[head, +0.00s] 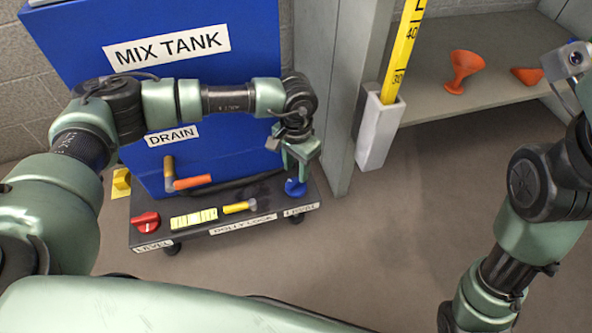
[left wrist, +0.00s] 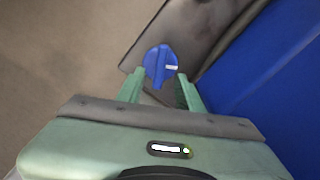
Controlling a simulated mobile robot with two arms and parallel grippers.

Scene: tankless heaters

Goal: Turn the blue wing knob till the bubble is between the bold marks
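The blue wing knob (head: 295,187) sits at the right end of the dark dolly ledge, above a "LEVEL" label. In the left wrist view the knob (left wrist: 160,66) shows a white mark and lies just beyond and between my fingertips. My left gripper (head: 298,165) is open above the knob, its fingers (left wrist: 159,88) apart on either side; I cannot tell whether they touch it. The yellow level vial (head: 194,218) lies on the ledge at left; its bubble and bold marks are too small to make out. My right arm shows at right, with its gripper out of view.
A red knob (head: 146,220) and a yellow dolly lock lever (head: 238,207) share the ledge. The blue mix tank (head: 225,140) rises behind, with an orange-handled drain valve (head: 190,182). A grey post (head: 345,100) and a shelf with orange funnels (head: 465,68) stand right.

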